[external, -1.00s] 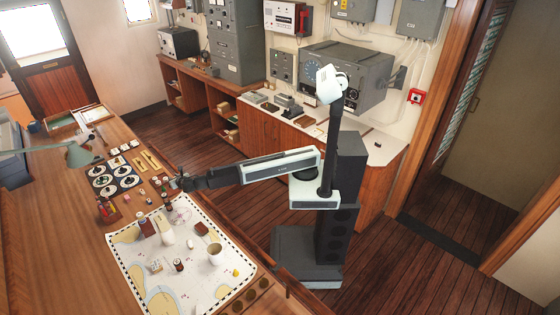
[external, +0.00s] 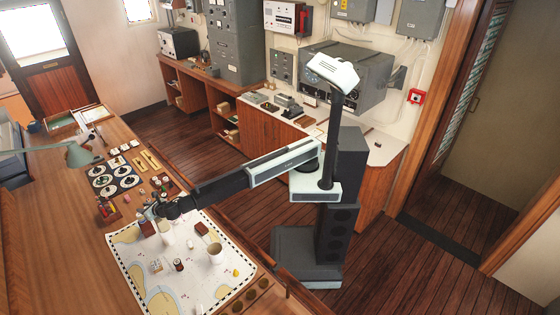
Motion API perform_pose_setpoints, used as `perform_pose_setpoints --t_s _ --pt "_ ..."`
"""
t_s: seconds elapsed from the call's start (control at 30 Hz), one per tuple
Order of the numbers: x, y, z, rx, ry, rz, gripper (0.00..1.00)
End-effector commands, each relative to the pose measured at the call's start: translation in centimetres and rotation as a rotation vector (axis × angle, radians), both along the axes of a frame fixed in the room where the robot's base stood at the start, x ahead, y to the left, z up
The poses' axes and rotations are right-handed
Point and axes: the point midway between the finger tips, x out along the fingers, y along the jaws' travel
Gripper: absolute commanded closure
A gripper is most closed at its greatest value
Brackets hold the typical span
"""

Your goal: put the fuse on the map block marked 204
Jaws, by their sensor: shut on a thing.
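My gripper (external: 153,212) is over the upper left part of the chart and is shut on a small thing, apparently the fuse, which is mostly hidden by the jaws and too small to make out. A brown-red block (external: 146,228) stands on the chart just below the gripper, close to the jaws. I cannot tell whether the held thing touches it. No number can be read on any block at this size, so I cannot tell which one is marked 204.
The chart (external: 135,262) also bears a white upright object (external: 166,233), a mug (external: 215,256), a small brown jar (external: 179,265) and a yellow piece (external: 236,273). A dark panel of round dials (external: 115,178) lies beyond. The wooden desk (external: 75,270) is clear at left.

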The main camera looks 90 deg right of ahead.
Motion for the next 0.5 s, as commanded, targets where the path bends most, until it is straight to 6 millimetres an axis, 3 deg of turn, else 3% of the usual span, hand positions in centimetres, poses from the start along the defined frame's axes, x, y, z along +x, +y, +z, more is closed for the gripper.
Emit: perform_pose_setpoints --t_s 0.03,0.1,0.3,0.4,0.5 --pt "0.1 3.0 -0.3 0.0 0.0 0.033 1.0" --pt "-0.4 6.5 -0.7 0.0 0.0 0.076 1.0" --pt "-3.3 15.1 -2.2 -0.002 -0.004 0.18 1.0" --pt "-4.4 17.8 -2.5 -0.002 -0.006 0.214 1.0" --pt "-5.1 19.3 -2.6 -0.003 -0.007 0.232 1.0"
